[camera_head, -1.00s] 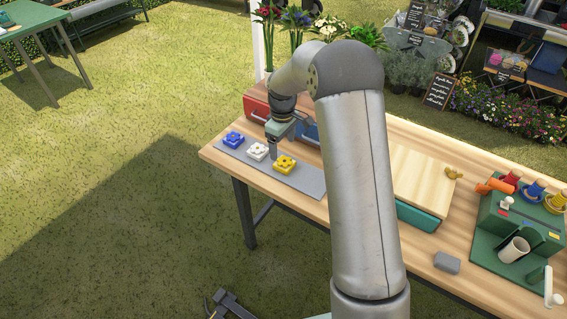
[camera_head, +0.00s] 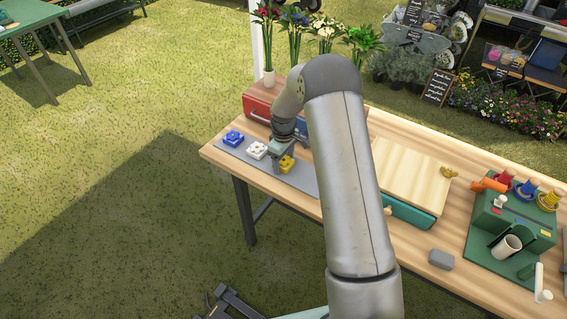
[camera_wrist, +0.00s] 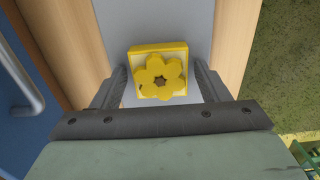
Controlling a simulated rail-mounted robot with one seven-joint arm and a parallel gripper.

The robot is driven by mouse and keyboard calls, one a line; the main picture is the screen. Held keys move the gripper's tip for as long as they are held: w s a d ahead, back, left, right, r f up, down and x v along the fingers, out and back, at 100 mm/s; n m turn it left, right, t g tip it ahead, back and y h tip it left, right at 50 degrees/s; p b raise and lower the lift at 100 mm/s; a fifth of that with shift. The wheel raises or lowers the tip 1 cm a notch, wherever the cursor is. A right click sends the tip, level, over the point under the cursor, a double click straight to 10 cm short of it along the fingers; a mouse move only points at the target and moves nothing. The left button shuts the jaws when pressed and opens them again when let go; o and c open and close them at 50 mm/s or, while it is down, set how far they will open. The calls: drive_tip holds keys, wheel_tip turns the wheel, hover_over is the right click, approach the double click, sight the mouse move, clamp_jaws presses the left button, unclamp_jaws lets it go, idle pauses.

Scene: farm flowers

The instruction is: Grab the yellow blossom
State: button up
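The yellow blossom (camera_wrist: 160,77) sits on a square yellow and white block on a grey mat. In the wrist view it lies between the two open fingers of my gripper (camera_wrist: 161,85), with a gap on each side. In the head view the yellow blossom (camera_head: 287,163) is partly hidden by my gripper (camera_head: 283,158), which is over it. A white blossom (camera_head: 257,150) and a blue blossom (camera_head: 233,138) stand in a row to its left on the same grey mat (camera_head: 300,182).
A red box (camera_head: 257,107) and a blue box (camera_head: 301,126) stand behind the mat. A wooden board (camera_head: 413,176) over a teal drawer lies to the right. A grey block (camera_head: 441,259) and a green cup stand (camera_head: 497,222) are farther right.

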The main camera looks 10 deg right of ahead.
drive_tip(key=c, duration=0.7)
